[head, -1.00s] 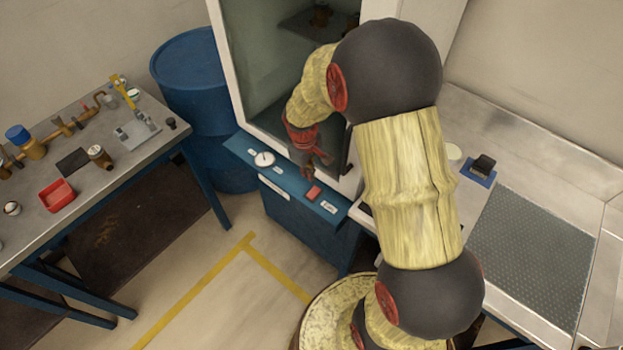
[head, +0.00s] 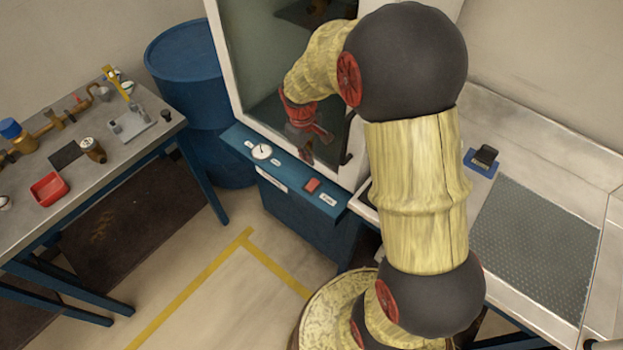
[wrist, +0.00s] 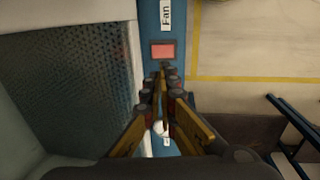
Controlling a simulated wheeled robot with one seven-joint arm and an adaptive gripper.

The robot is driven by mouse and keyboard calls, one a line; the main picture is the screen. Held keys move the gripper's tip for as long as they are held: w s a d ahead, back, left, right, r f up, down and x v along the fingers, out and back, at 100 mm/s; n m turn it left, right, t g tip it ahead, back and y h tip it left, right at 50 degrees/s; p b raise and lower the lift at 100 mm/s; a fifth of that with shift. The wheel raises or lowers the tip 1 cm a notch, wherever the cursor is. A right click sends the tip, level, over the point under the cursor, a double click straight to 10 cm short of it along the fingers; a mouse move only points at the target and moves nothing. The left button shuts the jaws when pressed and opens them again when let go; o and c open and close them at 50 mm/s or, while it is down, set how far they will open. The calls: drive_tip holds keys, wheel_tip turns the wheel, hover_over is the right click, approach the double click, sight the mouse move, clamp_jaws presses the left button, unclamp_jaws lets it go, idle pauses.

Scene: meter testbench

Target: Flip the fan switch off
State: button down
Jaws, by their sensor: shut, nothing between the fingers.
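The fan switch (head: 312,185) is a red rocker on the blue front ledge of the cabinet. In the wrist view the red switch (wrist: 163,51) lies just beyond my fingertips, beside a white label (wrist: 167,14) reading "Fan". My gripper (head: 307,157) is over the ledge, up and to the left of the switch in the head view. In the wrist view my gripper (wrist: 160,72) has its fingers together with nothing between them. The fingertips look near the switch's edge; I cannot tell whether they touch anything.
A round white dial (head: 262,151) sits on the same blue ledge (head: 232,138), left of the switch. The cabinet's glass front stands behind my gripper. A workbench (head: 120,150) with fittings and a red tray (head: 49,189) is at left, beside a blue drum (head: 190,70).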

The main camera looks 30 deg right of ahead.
sight(313, 183)
drive_tip(key=shift+w+d+r, duration=0.1)
drive_tip(key=shift+r, duration=0.05)
drive_tip(key=f+b, duration=0.1)
drive_tip(key=f, duration=0.3)
drive_tip(key=d+f+b, duration=0.1)
drive_tip(key=f+b, duration=0.1)
drive_tip(key=f, duration=0.3)
drive_tip(key=f+b, duration=0.1)
drive_tip(key=f, duration=0.3)
drive_tip(key=shift+w+d+f+b, duration=0.2)
drive_tip(key=shift+d+b, duration=0.05)
drive_tip(key=shift+b, duration=0.1)
drive_tip(key=shift+f, duration=0.3)
drive_tip(key=shift+f, duration=0.1)
